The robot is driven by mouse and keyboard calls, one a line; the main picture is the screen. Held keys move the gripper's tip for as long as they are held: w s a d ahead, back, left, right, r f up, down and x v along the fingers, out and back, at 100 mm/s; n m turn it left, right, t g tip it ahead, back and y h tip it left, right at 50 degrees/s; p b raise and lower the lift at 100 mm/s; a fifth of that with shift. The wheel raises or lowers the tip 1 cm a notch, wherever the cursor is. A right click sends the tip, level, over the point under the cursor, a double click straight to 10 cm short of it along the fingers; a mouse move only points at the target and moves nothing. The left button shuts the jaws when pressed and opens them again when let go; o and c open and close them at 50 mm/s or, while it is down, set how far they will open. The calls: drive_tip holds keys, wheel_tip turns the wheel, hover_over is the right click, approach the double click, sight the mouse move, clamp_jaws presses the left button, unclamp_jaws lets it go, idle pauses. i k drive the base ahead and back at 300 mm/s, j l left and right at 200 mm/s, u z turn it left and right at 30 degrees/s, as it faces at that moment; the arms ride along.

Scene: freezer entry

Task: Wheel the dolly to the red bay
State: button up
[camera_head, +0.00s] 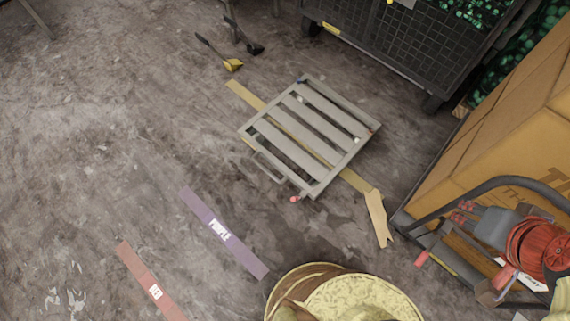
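The dolly (318,124) is a low grey slatted platform in the upper middle of the head view. It stands across a tan-yellow floor strip (243,95), which shows beyond it and through its slats. A handle-like bar (268,166) sticks out at its lower left side, and a small reddish part shows at its lower corner. The red strip (137,262) lies at the lower left with a white label and runs out of the bottom edge. The purple strip (205,210), labelled PURPLE, lies between the red strip and the dolly. My gripper is not in view.
A black mesh cage (400,45) stands at the upper right. A cardboard box (520,120) and a red reel (540,245) are at the right. A round pale-yellow thing (365,290) is at the bottom. Two brush-like tools (233,65) lie above. Floor at left is clear.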

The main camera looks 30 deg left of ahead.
sight(325, 177)
drive_tip(key=j+z, duration=0.35)
drive_tip(key=k+j+z, duration=0.1)
drive_tip(key=j+z, duration=0.2)
drive_tip(key=j, duration=0.15)
drive_tip(key=k+j+z, duration=0.15)
drive_tip(key=j+z, duration=0.2)
drive_tip(key=k+j+z, duration=0.1)
drive_tip(key=j, duration=0.35)
drive_tip(key=k+j, duration=0.3)
drive_tip(key=j, duration=0.15)
drive_tip(key=k+j+z, duration=0.15)
drive_tip(key=j, duration=0.35)
drive_tip(key=k+j+z, duration=0.1)
drive_tip(key=k+j, duration=0.15)
drive_tip(key=j, duration=0.15)
drive_tip(key=k+j, duration=0.25)
drive_tip(key=j, duration=0.2)
drive_tip(key=k+j+z, duration=0.15)
drive_tip(key=j, duration=0.25)
drive_tip(key=k+j, duration=0.4)
drive_tip(key=j, duration=0.2)
drive_tip(key=k+j, duration=0.45)
drive_tip(key=j, duration=0.1)
